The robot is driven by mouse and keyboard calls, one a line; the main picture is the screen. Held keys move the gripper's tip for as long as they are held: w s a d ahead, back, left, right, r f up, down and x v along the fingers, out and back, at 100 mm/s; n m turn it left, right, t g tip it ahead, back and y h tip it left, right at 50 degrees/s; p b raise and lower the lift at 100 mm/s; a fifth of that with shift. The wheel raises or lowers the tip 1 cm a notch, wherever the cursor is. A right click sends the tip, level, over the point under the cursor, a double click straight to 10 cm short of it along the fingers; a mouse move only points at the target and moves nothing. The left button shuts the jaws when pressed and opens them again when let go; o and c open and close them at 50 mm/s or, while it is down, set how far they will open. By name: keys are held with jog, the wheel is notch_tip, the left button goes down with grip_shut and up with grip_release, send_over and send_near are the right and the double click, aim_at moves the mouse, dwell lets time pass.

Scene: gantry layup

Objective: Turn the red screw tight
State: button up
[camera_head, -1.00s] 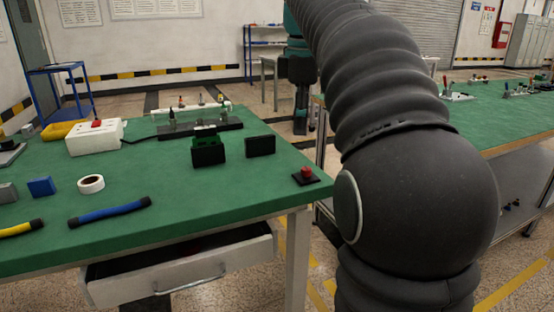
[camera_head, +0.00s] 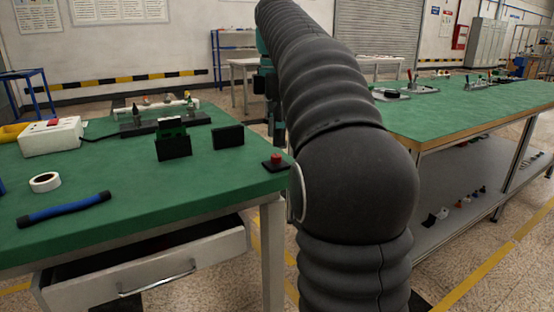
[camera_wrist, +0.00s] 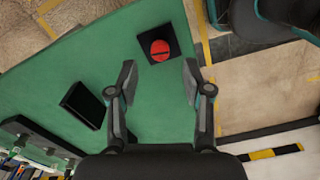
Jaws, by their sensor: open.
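The red screw (camera_head: 275,159) stands in a small black square base at the right corner of the green table (camera_head: 95,205). In the wrist view the red screw (camera_wrist: 160,50) shows from above, round with a dark slot across its head. My gripper (camera_wrist: 157,72) is open and empty, its two fingers spread on either side below the screw in the picture. The fingers appear apart from the screw and its base; their height above it is hard to tell.
A white box with a red button (camera_head: 52,136), a tape roll (camera_head: 45,181) and a blue-handled tool (camera_head: 64,208) lie further left. A drawer (camera_head: 150,265) juts out below the tabletop.

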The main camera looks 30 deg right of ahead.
aim_at(276, 155)
jog(key=shift+f+b, duration=0.55)
jog(key=shift+f, duration=1.7)
grip_shut()
